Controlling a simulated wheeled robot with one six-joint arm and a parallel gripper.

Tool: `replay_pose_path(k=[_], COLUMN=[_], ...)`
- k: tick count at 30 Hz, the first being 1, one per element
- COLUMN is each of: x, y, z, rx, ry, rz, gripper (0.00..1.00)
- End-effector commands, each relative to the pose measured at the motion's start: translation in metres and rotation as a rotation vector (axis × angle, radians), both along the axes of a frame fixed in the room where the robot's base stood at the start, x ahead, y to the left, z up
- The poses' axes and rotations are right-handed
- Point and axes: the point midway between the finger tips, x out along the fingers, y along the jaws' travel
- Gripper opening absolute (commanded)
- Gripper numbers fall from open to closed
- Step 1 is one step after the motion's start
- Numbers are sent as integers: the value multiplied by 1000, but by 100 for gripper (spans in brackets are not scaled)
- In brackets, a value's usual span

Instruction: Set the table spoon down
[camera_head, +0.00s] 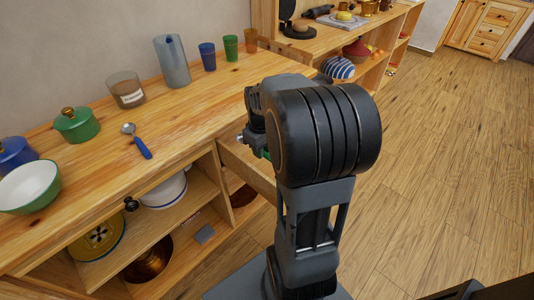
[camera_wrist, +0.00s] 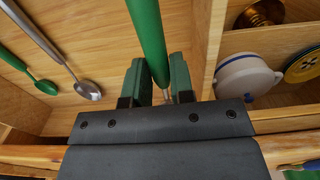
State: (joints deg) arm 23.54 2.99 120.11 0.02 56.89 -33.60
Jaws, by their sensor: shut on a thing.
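In the wrist view, my gripper (camera_wrist: 158,78) is shut on a green-handled utensil, probably the table spoon (camera_wrist: 147,35). Its green handle runs up out of the picture between the two fingers, and a short metal neck shows near the gripper body. Its head is hidden. The gripper is over an open wooden drawer (camera_head: 247,174) under the counter. In the head view my arm hides the gripper and most of the held utensil. In the drawer lie a silver spoon (camera_wrist: 87,90) and a green-handled spoon (camera_wrist: 44,86), left of the gripper in the wrist view.
A blue-handled spoon (camera_head: 138,143) lies on the wooden counter (camera_head: 190,125). Around it stand a green pot (camera_head: 76,126), a glass jar (camera_head: 126,90), a grey pitcher (camera_head: 173,62) and a bowl (camera_head: 28,188). Bare counter lies right of the spoon. A white pot (camera_head: 164,191) sits on the shelf below.

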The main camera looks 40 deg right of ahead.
Motion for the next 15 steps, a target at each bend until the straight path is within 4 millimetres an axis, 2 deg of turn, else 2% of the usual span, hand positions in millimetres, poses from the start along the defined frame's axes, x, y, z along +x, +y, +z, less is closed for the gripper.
replay_pose_path(k=[3, 9, 15], x=[21, 40, 49], y=[-22, -38, -44], z=[-17, -48, -60], rx=[1, 1, 0], ry=[3, 1, 0], rz=[-3, 0, 3], gripper=[0, 0, 0])
